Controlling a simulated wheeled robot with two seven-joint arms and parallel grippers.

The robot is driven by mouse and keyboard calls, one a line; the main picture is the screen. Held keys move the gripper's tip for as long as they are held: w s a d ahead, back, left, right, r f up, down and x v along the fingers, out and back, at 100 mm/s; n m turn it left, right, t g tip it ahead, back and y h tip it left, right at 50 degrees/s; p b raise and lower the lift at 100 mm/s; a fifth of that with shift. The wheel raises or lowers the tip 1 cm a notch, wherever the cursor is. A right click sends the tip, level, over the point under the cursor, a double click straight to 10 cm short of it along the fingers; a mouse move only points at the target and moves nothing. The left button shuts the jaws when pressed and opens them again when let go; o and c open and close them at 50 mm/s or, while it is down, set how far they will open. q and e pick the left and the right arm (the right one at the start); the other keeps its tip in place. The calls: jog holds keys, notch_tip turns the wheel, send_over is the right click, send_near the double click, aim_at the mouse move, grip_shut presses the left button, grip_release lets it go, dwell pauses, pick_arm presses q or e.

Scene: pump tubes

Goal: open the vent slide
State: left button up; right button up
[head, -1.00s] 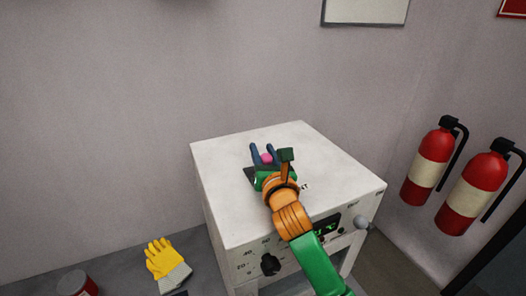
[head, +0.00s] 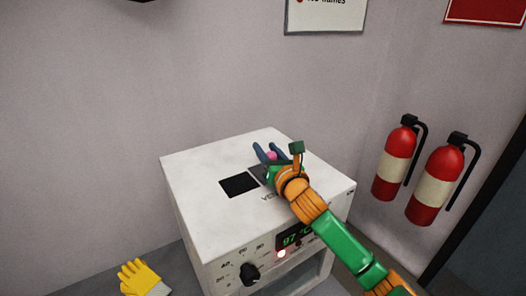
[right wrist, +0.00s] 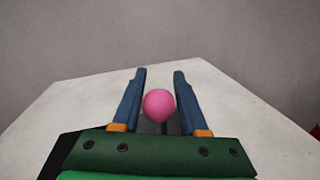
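The pink knob (head: 272,155) of the vent slide (head: 259,174) stands on top of the white oven. The slide is a dark grey plate, partly hidden by my right gripper. A black square opening (head: 240,184) shows uncovered to its left. My right gripper (head: 270,148) is over the slide, with one blue finger on each side of the knob. In the right wrist view the knob (right wrist: 158,105) sits between the fingers, with narrow gaps seeming to show beside it, so the gripper looks open. My left gripper is not in view.
The white oven (head: 205,175) has a lit display (head: 297,238) and a black dial (head: 250,273) on its front. A yellow glove (head: 140,277) lies at lower left. Two fire extinguishers (head: 397,160) hang on the right wall. The oven top left of the opening is clear.

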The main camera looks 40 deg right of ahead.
jog(key=o, duration=0.3)
jog(key=shift+d, duration=0.25)
jog(key=shift+f, duration=0.1)
jog(key=b+v, duration=0.2)
jog(key=v, duration=0.4)
jog(key=shift+s+f+b, duration=0.1)
jog(key=shift+s+b, duration=0.1)
jog(key=shift+b, duration=0.2)
jog(key=shift+s, duration=0.4)
